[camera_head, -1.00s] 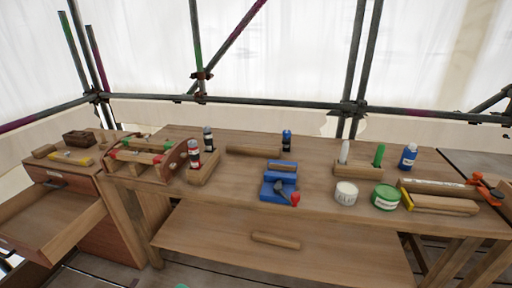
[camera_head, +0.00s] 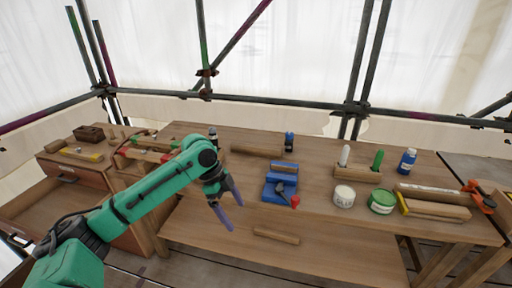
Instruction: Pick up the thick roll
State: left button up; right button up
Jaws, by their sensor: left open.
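A thick light-wood roll (camera_head: 276,235) lies on its side on the lower shelf (camera_head: 330,257) of the workbench. A longer wooden piece (camera_head: 257,151) lies at the back of the bench top; I cannot tell whether it is round. My left gripper (camera_head: 234,216) is open, with purple fingers pointing down and forward. In the picture it is left of and a little above the roll on the shelf, apart from it and empty. My green left arm hides part of the tool carrier and the small bottle tray. My right gripper is not in view.
An open drawer (camera_head: 40,195) juts out at left. The shelf around the roll is clear.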

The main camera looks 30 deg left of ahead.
aim_at(259, 150)
jog(key=i+j, duration=0.75)
jog(key=j, duration=0.15)
jog(key=i+j, duration=0.8)
